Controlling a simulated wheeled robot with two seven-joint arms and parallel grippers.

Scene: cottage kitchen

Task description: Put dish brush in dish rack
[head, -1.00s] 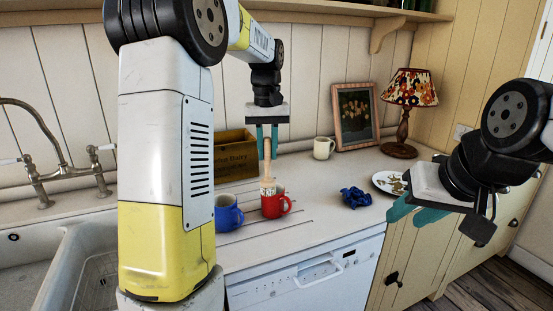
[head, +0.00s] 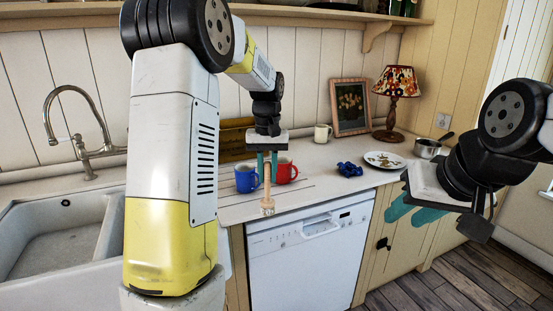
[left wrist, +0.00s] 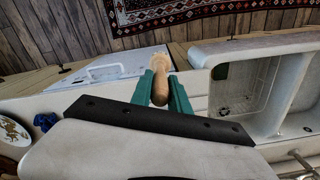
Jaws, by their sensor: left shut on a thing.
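The dish brush hangs head down from my left gripper (head: 266,160). Its wooden handle (head: 267,183) is between the teal fingers, and its pale bristle head (head: 267,208) is at the counter's front edge, in front of the mugs. In the left wrist view the handle (left wrist: 160,90) is between the fingertips (left wrist: 161,92), with the bristles (left wrist: 159,63) beyond. My right gripper (head: 414,213) is empty at the right, its teal fingers apart.
A blue mug (head: 246,179) and a red mug (head: 285,171) stand behind the brush. The sink (head: 60,232) is left of my arm. A blue cloth (head: 349,169), plate (head: 384,160), lamp (head: 394,100) and saucepan (head: 428,148) are further right. A dishwasher (head: 310,255) is below.

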